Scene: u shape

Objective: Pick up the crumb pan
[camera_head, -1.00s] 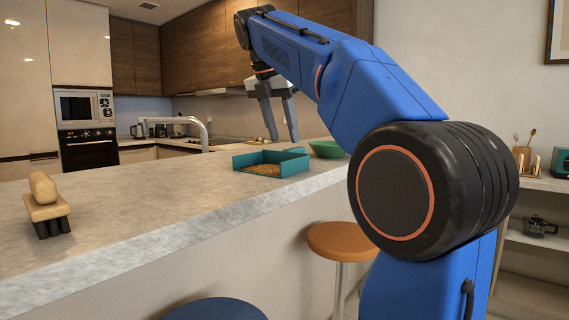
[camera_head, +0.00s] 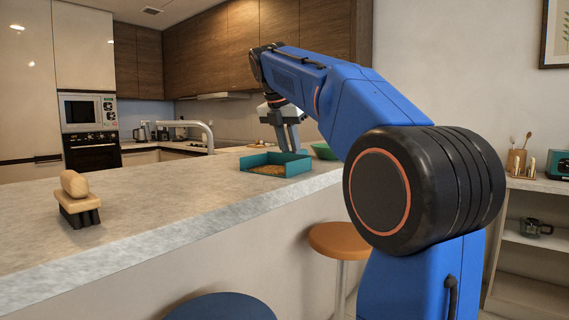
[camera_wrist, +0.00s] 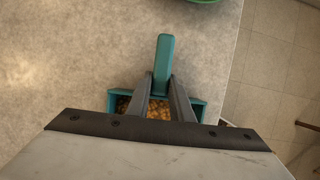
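The crumb pan (camera_head: 297,168) is a teal open tray with brown crumbs in it, on the pale stone counter (camera_head: 140,215) near its far right part. In the wrist view its teal handle (camera_wrist: 163,55) points up the picture, away from the crumb-filled tray. My gripper (camera_head: 289,150) is down at the pan, fingers drawn together. In the wrist view the fingers of my gripper (camera_wrist: 161,80) press in on both sides of the handle where it meets the tray. The wrist body hides the lower part of the pan.
A green bowl (camera_head: 323,151) stands just beyond the pan. A wooden-topped brush (camera_head: 75,198) is on the counter at left. An orange stool (camera_head: 340,240) and a blue stool (camera_head: 220,308) stand before the counter. The counter between brush and pan is clear.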

